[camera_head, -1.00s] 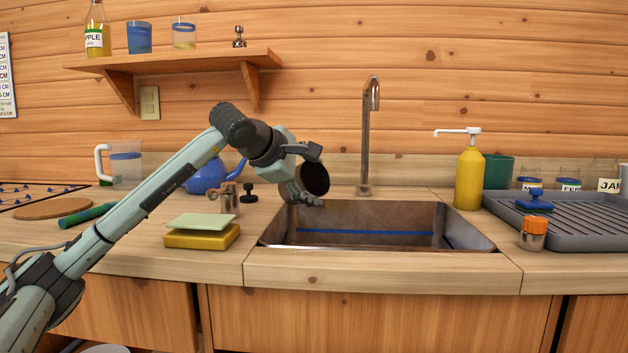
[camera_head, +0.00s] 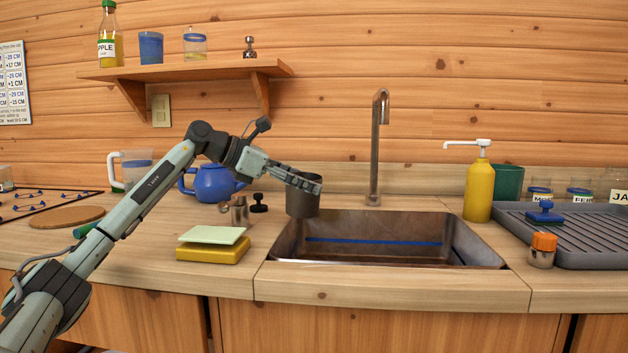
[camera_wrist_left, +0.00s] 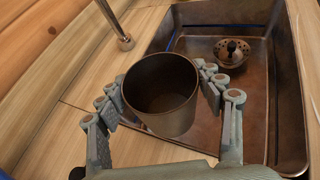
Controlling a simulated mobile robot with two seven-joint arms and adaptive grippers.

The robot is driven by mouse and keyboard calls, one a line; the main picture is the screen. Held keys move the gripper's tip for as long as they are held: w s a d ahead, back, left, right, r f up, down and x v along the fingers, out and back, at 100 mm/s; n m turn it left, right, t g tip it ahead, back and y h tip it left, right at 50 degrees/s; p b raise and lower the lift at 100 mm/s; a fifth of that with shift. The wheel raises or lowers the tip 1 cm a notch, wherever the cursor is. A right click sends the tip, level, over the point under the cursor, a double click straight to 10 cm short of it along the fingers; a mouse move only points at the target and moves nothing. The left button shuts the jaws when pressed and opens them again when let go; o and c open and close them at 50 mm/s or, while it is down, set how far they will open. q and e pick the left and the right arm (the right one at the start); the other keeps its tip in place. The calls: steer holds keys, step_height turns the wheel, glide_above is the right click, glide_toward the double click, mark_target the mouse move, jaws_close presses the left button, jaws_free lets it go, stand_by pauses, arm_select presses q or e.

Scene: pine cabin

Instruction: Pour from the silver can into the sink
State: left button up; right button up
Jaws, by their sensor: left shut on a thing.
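The silver can (camera_head: 303,199) is a dark grey metal cup, held upright or nearly so at the left edge of the sink (camera_head: 340,256). My left gripper (camera_head: 300,180) is shut on the can. In the left wrist view, the can (camera_wrist_left: 161,97) sits between the fingers of the left gripper (camera_wrist_left: 170,100), and I look into its shaded, empty-looking inside. The sink basin (camera_wrist_left: 190,42) lies beside and below it, with a drain strainer (camera_wrist_left: 231,53) on its floor. My right gripper is not in view.
The faucet (camera_head: 376,150) stands behind the sink. A yellow soap bottle (camera_head: 479,190) and a grey drying rack (camera_head: 570,240) are on the right. A blue teapot (camera_head: 212,184), a sponge (camera_head: 213,250) and a small black stopper (camera_head: 259,203) are on the left counter.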

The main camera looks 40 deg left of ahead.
arm_select(q)
steer(key=shift+w+a+f+n+h, duration=0.1)
steer(key=shift+a+f+n+h, duration=0.1)
steer(key=shift+a+n+h, duration=0.25)
steer(key=shift+d+r, duration=0.1)
step_height(320, 180, up, 3)
steer(key=p, duration=0.3)
steer(key=shift+r, duration=0.1)
